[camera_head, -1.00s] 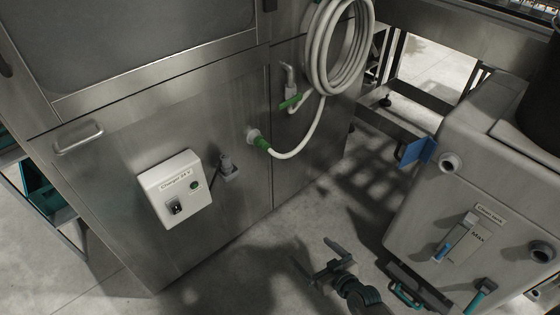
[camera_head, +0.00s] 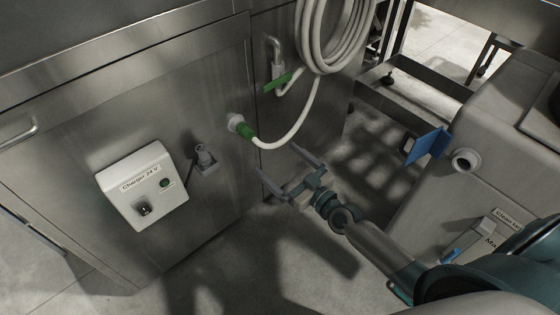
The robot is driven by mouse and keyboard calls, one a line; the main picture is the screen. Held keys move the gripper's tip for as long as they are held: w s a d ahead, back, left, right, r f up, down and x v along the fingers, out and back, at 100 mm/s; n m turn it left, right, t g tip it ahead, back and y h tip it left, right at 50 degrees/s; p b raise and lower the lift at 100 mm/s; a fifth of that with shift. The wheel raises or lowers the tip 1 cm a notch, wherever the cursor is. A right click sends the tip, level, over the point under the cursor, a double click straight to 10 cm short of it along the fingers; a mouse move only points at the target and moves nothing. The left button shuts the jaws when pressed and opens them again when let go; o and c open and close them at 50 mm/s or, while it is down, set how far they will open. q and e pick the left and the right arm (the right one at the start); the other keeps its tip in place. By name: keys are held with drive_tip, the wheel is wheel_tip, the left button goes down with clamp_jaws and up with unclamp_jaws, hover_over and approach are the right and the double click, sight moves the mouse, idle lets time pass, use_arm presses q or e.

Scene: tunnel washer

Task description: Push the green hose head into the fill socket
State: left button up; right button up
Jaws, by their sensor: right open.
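The green hose head (camera_head: 246,131) is on the end of the white hose and sits in a round grey fitting (camera_head: 235,121) on the steel washer panel. My right gripper (camera_head: 278,160) is open and empty, below and to the right of the hose head and apart from it. Its two fingers point up and left towards the panel. A round grey socket (camera_head: 466,160) is on the tank at the right, beside a blue flap (camera_head: 427,146); I cannot tell for certain that it is the fill socket. My left gripper is not in view.
The coiled white hose (camera_head: 335,35) hangs above, near a tap with a green lever (camera_head: 277,82). A white charger box (camera_head: 143,186) and a small grey wall fitting (camera_head: 205,159) are on the panel. The grey tank (camera_head: 510,130) stands right. Open floor lies between.

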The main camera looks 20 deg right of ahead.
sight(254, 139)
drive_tip(key=shift+w, duration=0.15)
drive_tip(key=shift+x, duration=3.9)
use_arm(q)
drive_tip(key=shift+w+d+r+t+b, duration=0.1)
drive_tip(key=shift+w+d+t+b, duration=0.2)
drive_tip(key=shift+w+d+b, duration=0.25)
use_arm(e)
drive_tip(key=shift+x, duration=2.4)
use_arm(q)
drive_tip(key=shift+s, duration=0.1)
use_arm(e)
drive_tip(key=shift+f, duration=0.1)
drive_tip(key=shift+c, duration=0.4)
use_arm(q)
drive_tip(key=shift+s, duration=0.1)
use_arm(e)
clamp_jaws()
drive_tip(key=shift+f, duration=0.1)
